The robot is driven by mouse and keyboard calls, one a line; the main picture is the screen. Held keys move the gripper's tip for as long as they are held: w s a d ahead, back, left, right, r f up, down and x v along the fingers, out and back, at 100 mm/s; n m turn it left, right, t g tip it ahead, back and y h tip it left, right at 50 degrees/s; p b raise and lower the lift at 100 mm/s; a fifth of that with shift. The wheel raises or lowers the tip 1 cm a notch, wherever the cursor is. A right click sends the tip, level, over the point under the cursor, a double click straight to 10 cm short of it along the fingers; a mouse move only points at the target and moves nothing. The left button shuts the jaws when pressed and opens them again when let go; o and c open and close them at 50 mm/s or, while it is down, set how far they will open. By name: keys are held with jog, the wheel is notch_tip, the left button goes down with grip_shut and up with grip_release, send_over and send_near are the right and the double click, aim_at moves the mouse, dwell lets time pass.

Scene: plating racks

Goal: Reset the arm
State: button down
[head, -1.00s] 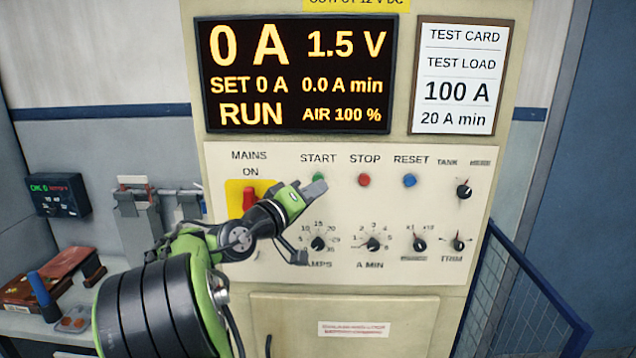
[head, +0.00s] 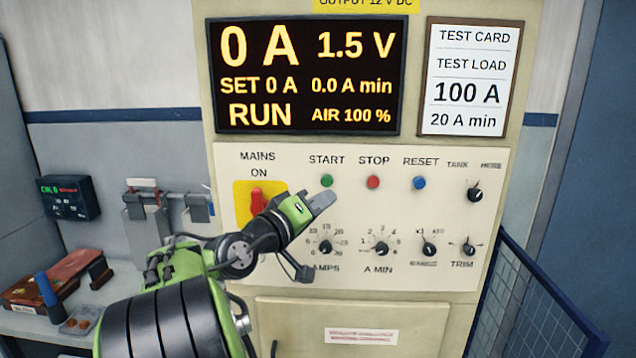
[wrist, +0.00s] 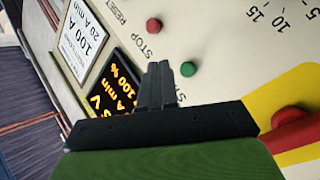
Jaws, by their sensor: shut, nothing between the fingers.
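My gripper (head: 325,200) is shut and empty in front of the cream control panel (head: 400,282). Its fingertips show just below the green START button (head: 326,181) in the head view, apart from it as far as I can tell. The wrist view shows the closed dark fingers (wrist: 158,75) with the green button (wrist: 188,69) beside them and the red STOP button (wrist: 154,25) beyond. My arm is stretched out from the lower left. The display (head: 304,76) reads RUN, 0 A, 1.5 V, SET 0 A.
The red MAINS switch (head: 257,202) on its yellow plate stands behind my arm, at ON. The blue RESET button (head: 419,183) and several knobs lie to the right. A blue mesh barrier (head: 530,300) stands at lower right. A bench with small items (head: 60,290) is at left.

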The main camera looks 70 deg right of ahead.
dwell(0.4)
jog(key=w+a+f+n+t+y, duration=0.2)
jog(key=w+a+f+t+y, duration=0.2)
jog(key=w+a+f+t, duration=0.35)
jog(key=w+a+f+n+t+y, duration=0.3)
jog(key=w+a+f+t+y, duration=0.3)
jog(key=a, duration=0.5)
jog(key=s+a+f+n+y, duration=0.1)
jog(key=a+f+n+y, duration=0.1)
jog(key=a, duration=0.6)
jog(key=s+a+f+n+y+b, duration=0.1)
jog(key=s+a+f+n+y, duration=0.1)
jog(key=a, duration=0.6)
jog(key=s+a+f+n+y, duration=0.2)
jog(key=a+f+n+y, duration=0.1)
jog(key=a, duration=0.5)
jog(key=shift+s+a+n, duration=0.2)
jog(key=shift+n, duration=0.2)
